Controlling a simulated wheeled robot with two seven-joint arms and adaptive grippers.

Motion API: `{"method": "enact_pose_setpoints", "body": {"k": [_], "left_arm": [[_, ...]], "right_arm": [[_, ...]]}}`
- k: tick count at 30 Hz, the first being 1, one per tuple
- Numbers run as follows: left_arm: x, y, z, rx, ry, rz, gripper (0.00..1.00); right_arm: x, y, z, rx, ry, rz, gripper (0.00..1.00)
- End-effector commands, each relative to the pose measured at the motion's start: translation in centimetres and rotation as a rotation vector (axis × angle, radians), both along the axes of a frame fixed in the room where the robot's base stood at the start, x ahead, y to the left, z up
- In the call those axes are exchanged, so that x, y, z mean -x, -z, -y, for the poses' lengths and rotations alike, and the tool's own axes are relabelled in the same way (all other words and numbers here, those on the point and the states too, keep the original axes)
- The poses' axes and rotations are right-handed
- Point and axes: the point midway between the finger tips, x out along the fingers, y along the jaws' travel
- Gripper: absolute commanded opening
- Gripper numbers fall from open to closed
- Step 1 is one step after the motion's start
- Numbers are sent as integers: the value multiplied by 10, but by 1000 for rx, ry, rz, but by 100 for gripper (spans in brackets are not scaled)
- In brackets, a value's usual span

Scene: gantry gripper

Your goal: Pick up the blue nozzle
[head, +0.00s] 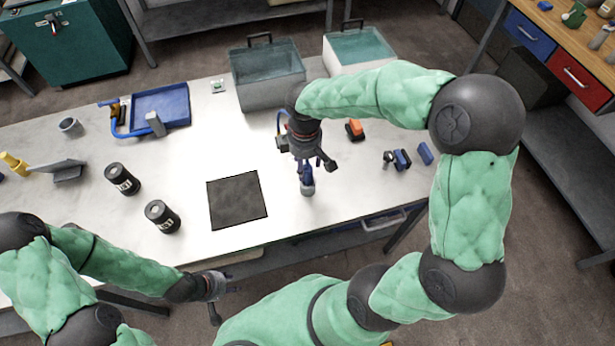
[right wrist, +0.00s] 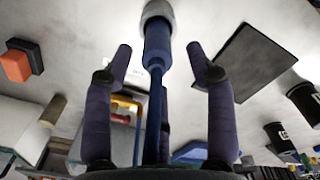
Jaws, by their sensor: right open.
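The blue nozzle (head: 307,178) stands near the front of the white table, with a grey ring end resting downward. My right gripper (head: 312,163) is above it, pointing down. In the right wrist view the nozzle (right wrist: 157,45) runs lengthwise between the spread fingers of my right gripper (right wrist: 161,60). Gaps show on both sides of its wide part, so the gripper is open around it. Its grey end lies beyond the fingertips. My left gripper (head: 222,297) is low, off the table's front edge, with its fingers apart and empty.
A dark square mat (head: 237,200) lies left of the nozzle, with two black canisters (head: 122,179) (head: 162,216) beyond it. An orange-and-black block (head: 354,130) and small blue parts (head: 402,159) lie to the right. Clear bins (head: 268,77) (head: 358,50) and a blue tray (head: 160,105) stand behind.

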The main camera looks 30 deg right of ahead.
Motion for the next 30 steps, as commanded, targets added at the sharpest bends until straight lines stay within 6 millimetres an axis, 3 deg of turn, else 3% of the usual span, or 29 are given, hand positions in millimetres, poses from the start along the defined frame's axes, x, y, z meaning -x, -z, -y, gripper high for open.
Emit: {"method": "enact_pose_setpoints", "body": {"k": [10,18,24,30], "left_arm": [[0,11,0,0,0,0,40],[0,11,0,0,0,0,40],[0,11,0,0,0,0,40],[0,11,0,0,0,0,40]], "right_arm": [[7,45,4,-1,0,-2,56],[6,47,4,1,0,1,56],[6,47,4,0,0,0,0],[6,47,4,0,0,1,0]]}}
